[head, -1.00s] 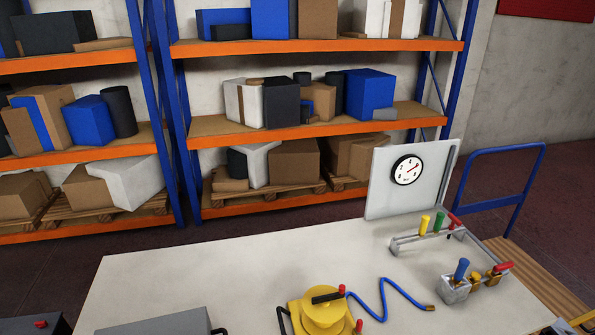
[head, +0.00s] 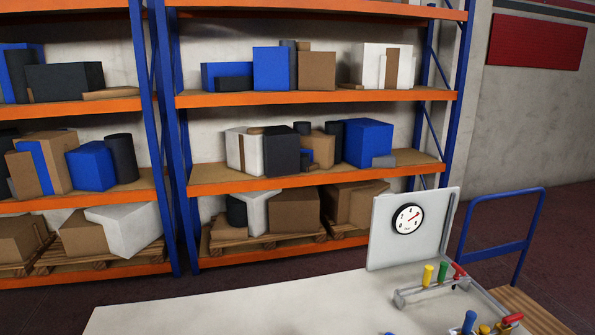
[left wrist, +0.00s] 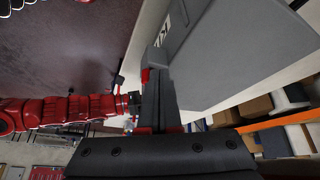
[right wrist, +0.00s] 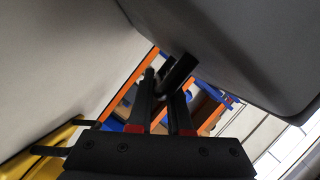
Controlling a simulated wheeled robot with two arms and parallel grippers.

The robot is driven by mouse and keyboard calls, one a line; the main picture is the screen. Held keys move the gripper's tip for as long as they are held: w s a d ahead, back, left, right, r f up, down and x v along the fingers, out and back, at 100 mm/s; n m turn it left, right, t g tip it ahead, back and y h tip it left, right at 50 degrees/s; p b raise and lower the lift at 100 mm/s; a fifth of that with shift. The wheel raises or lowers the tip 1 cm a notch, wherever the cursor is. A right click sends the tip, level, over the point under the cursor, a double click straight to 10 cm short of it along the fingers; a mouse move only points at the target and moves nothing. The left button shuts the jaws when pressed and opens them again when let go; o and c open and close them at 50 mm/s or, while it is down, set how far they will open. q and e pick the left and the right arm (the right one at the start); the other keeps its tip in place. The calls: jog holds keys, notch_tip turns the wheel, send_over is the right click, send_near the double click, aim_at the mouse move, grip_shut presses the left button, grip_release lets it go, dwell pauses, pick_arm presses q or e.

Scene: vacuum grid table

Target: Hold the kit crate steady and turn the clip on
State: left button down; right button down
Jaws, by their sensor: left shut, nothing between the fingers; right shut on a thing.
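The grey kit crate (left wrist: 235,50) fills the upper right of the left wrist view, with a white label on its side. A small grey block, possibly the clip, sits at its near edge, with a bit of red beside it. My left gripper (left wrist: 156,82) is shut and empty, its tips at or close to this block; contact is unclear. In the right wrist view the grey crate (right wrist: 235,45) is above and right. My right gripper (right wrist: 163,82) is shut on a black bar, apparently the crate's handle. Neither gripper nor the crate shows in the head view.
The pale table (head: 250,312) has a panel with a gauge (head: 407,219) and a rack of coloured handles (head: 430,288) at its right. Stocked shelves (head: 310,180) stand behind. A yellow object (right wrist: 48,150) is left of my right gripper.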

pick_arm(q)
jog(key=shift+d, duration=0.15)
dwell(0.3)
jog(key=shift+s+d, duration=0.1)
jog(key=shift+s, duration=0.15)
jog(key=shift+s+d, duration=0.5)
jog(key=shift+d, duration=0.2)
dwell(0.4)
jog(key=shift+s, duration=0.15)
notch_tip(320, 180, up, 6)
jog(key=shift+s+a, duration=0.15)
jog(key=shift+a, duration=0.2)
dwell(0.4)
